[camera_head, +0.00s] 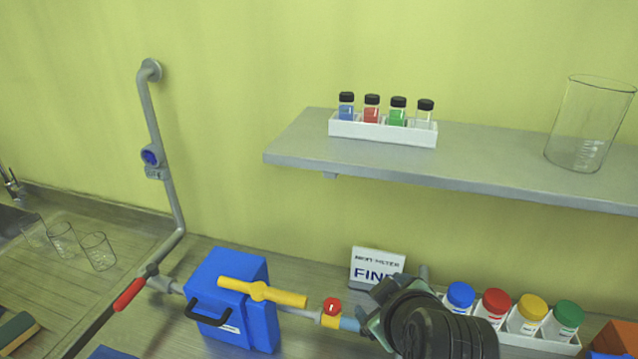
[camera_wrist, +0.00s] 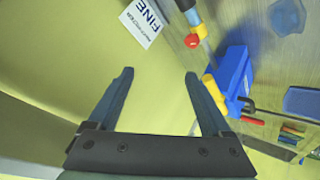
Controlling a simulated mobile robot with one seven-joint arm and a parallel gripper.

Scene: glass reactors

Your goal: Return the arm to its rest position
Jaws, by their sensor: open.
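My gripper (camera_wrist: 158,78) is open in the wrist view, with its two dark fingers apart and nothing between them. In the head view my gripper (camera_head: 398,285) shows partly at the bottom, with my dark arm hiding part of it. It is in front of the white "FINE" sign (camera_head: 377,267) and right of the blue box (camera_head: 232,300) with a yellow handle (camera_head: 262,292). The sign also shows at the top of the wrist view (camera_wrist: 143,22). The blue box lies to the right there (camera_wrist: 233,78).
A grey shelf (camera_head: 480,165) holds a white rack (camera_head: 384,131) of small vials and a large glass beaker (camera_head: 588,125). Bottles with coloured caps stand in a white tray (camera_head: 560,343) at right. A pipe (camera_head: 160,150) with a red lever (camera_head: 129,294) and several glasses (camera_head: 98,251) are at left.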

